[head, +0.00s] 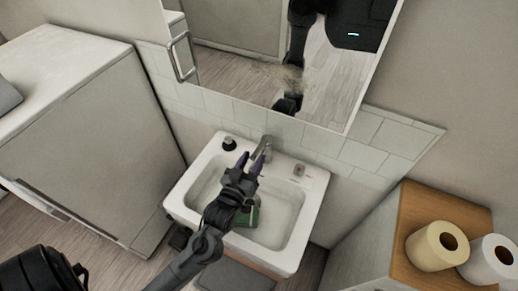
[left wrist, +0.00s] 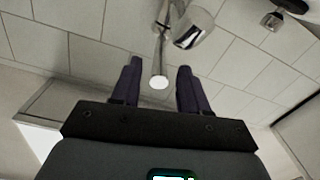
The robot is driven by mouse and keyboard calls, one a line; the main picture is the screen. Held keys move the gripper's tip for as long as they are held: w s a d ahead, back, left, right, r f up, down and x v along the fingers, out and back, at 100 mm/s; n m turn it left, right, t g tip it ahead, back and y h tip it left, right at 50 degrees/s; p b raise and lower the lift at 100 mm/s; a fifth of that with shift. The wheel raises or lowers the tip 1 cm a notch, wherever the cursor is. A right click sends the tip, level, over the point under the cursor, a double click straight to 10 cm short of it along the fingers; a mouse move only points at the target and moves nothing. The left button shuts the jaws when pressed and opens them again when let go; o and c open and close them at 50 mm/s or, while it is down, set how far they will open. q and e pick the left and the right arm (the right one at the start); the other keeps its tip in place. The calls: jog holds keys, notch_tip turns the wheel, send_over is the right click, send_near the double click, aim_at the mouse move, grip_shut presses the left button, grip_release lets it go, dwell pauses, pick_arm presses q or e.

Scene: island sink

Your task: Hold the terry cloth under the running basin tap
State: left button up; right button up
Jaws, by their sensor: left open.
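The white basin (head: 309,212) is in the middle of the head view, with a chrome tap (head: 264,147) at its back edge. A green piece (head: 251,218), perhaps the terry cloth, lies in the basin, partly hidden by my left arm. My left gripper (head: 250,161) is open and empty over the basin, its fingers pointing at the tap. In the left wrist view the tap (left wrist: 196,26) is just beyond the open fingers (left wrist: 157,88). A thin pale line ending in a white disc shows between them; I cannot tell whether it is water. My right gripper is not in view.
A mirror (head: 330,85) hangs above the tiles. A cabinet (head: 90,140) stands left; paper rolls (head: 431,247) sit on a wooden top at right.

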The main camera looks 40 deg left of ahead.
aim_at(259, 147)
pick_arm(q)
jog(key=shift+x, duration=2.7)
grip_shut()
